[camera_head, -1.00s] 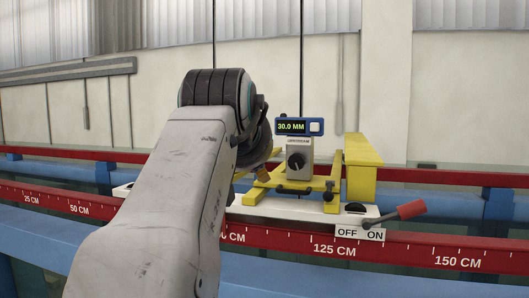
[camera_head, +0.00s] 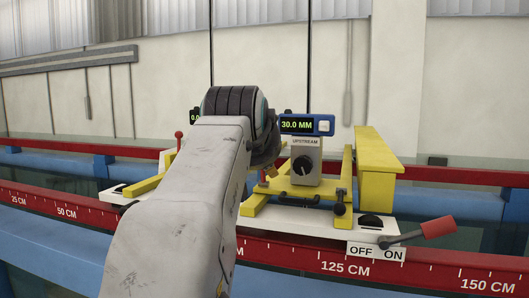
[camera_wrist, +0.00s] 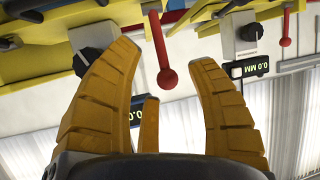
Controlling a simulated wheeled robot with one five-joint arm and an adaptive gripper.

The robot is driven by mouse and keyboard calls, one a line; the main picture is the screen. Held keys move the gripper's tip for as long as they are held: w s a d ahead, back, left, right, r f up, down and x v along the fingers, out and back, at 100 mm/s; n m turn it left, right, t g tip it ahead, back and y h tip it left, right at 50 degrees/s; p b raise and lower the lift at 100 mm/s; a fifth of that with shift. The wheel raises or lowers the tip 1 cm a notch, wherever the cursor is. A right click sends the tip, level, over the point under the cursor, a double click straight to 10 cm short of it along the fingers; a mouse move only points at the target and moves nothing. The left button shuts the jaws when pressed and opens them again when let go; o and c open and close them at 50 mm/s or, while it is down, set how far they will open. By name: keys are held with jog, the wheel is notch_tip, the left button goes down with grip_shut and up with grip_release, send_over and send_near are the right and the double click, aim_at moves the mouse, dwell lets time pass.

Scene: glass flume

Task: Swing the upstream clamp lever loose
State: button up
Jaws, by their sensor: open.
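The upstream carriage (camera_head: 295,218) shows right of my arm in the head view, with a dark knob (camera_head: 303,165) under an "UPSTREAM" label and a display (camera_head: 297,125) reading 30.0 MM. In the wrist view, which looks upside down, a red ball-ended lever (camera_wrist: 167,78) stands between my spread orange fingers. My gripper (camera_wrist: 165,55) is open and empty, with no clear contact on the lever.
A second red lever (camera_wrist: 286,41) stands near another knob and a 0.0 MM display (camera_wrist: 257,68). A red-handled lever (camera_head: 438,227) at front right sits by an OFF/ON plate (camera_head: 376,251). A yellow block (camera_head: 380,165) and the red scale rail (camera_head: 300,262) are close by.

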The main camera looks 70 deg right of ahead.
jog(key=shift+x, duration=1.45)
jog(key=shift+c, duration=0.3)
grip_shut()
jog(key=shift+f, duration=0.1)
